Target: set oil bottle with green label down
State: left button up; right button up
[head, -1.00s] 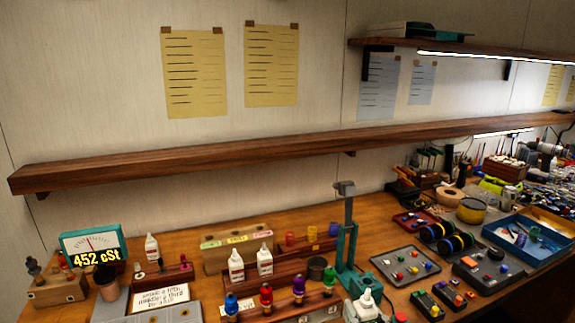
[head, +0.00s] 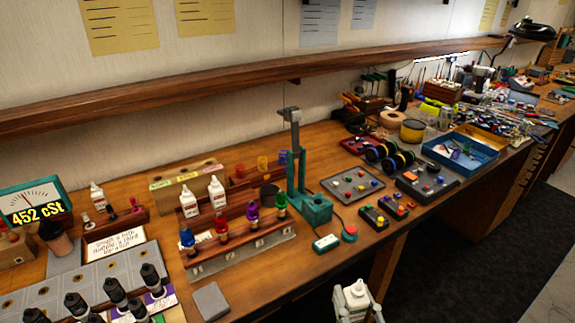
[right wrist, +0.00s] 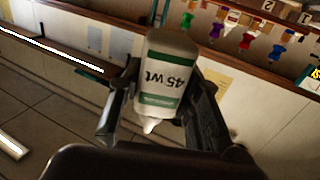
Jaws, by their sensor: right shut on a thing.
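The oil bottle with green label (right wrist: 163,75) is white with green bands and reads "45 wt". It shows neck-down in the right wrist view, between the two fingers of my right gripper (right wrist: 160,110), which is shut on it. In the head view the bottle's white top (head: 356,292) shows at the bottom, nozzle up, in my right gripper (head: 357,308). It is in front of the bench's front edge, apart from the bench top (head: 262,290). My left gripper is not in view.
Two similar white bottles (head: 217,195) stand by a wooden block at the back. A teal stand (head: 315,207), a grey pad (head: 211,301) and dark bottles on a grey tray (head: 75,278) are nearby. Bare wood lies right of the grey pad.

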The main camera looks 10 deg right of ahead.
jog(key=shift+w, duration=0.1)
jog(key=shift+w+a+r+y, duration=0.1)
jog(key=shift+a+r+y, duration=0.05)
jog(key=shift+a+y, duration=0.15)
jog(key=shift+w+a+r+n+y, duration=0.1)
jog(key=shift+w+a+n+y, duration=0.05)
jog(key=shift+a+n+y, duration=0.2)
jog(key=shift+w+a+r+n+y, duration=0.1)
jog(key=shift+a+n+y, duration=0.15)
jog(key=shift+n+y, duration=0.15)
jog(key=w+a+r+n+g+y, duration=0.2)
jog(key=w+a+n+g+y, duration=0.1)
jog(key=a+n+g+y, duration=0.2)
jog(key=w+a+r+n+g+y, duration=0.2)
jog(key=w+a+n+g+y, duration=0.2)
jog(key=a+y, duration=0.5)
jog(key=shift+w+a+r+n+g, duration=0.15)
jog(key=shift+a+n+g, duration=0.35)
jog(key=shift+n, duration=0.55)
